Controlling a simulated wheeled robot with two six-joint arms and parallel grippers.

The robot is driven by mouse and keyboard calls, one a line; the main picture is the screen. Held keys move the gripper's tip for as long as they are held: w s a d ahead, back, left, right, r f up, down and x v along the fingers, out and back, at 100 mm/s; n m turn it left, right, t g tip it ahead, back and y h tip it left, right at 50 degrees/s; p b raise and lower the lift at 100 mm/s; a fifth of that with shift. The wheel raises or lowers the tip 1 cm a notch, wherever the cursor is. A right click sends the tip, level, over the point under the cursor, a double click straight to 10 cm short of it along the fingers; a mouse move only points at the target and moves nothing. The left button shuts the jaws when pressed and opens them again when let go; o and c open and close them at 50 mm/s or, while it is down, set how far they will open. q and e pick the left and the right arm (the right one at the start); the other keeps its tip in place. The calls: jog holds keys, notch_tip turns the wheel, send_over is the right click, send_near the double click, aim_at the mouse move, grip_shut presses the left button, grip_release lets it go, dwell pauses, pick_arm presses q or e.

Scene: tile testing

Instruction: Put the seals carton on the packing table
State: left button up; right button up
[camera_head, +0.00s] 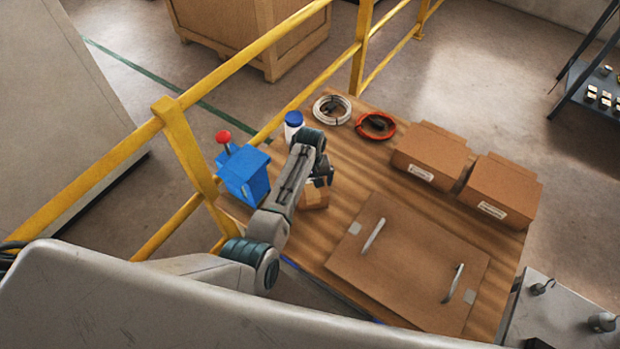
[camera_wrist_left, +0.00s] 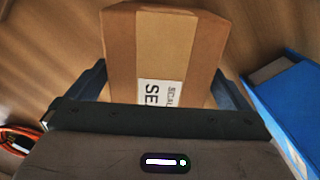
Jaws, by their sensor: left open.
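The seals carton (camera_wrist_left: 190,45) is a small brown box with a lighter tape strip and a white label reading "SE..". In the left wrist view it stands between the two open fingers of my left gripper (camera_wrist_left: 165,85). In the head view the carton (camera_head: 313,196) sits on the wooden table (camera_head: 345,165), partly hidden by my left gripper (camera_head: 318,182). The fingers are apart on either side of the carton; I cannot tell whether they touch it. My right gripper is not in view.
A blue box with a red knob (camera_head: 244,174) stands close left of the carton. Two cartons (camera_head: 430,158) and a handled flat panel (camera_head: 405,265) lie right. A yellow railing (camera_head: 185,150) runs alongside.

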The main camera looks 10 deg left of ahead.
pick_arm(q)
notch_tip(320, 180, up, 12)
jog(key=b, duration=0.1)
jog(key=shift+b, duration=0.4)
dwell(0.4)
